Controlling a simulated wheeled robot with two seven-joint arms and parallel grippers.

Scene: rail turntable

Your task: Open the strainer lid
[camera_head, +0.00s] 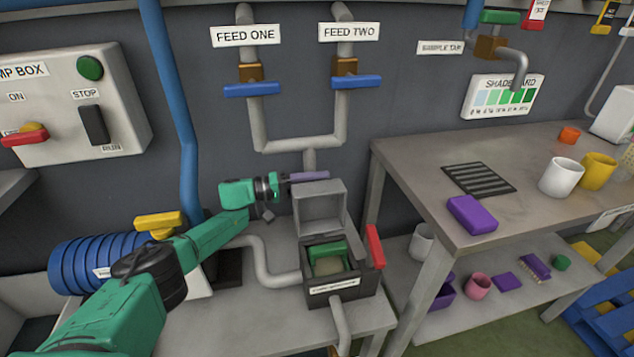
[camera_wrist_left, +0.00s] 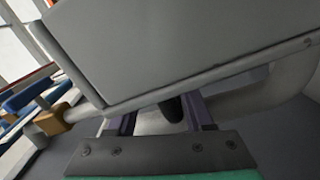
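The strainer (camera_head: 340,282) is a dark box on the low grey table, with a label on its front. Its grey lid (camera_head: 320,207) stands raised at the back, so the green-rimmed inside (camera_head: 328,262) shows. The lid also fills the upper part of the left wrist view (camera_wrist_left: 190,45). My left gripper (camera_head: 308,177) is at the lid's top edge, behind it. In the wrist view its two purple fingers (camera_wrist_left: 162,115) are apart, with nothing held between them; the lid hides their tips. My right gripper is not in view.
A red handle (camera_head: 375,246) stands at the strainer's right side. Pipes with blue valve handles (camera_head: 357,82) run on the wall above. A workbench (camera_head: 420,165) with a purple block (camera_head: 472,214) and mugs stands at the right.

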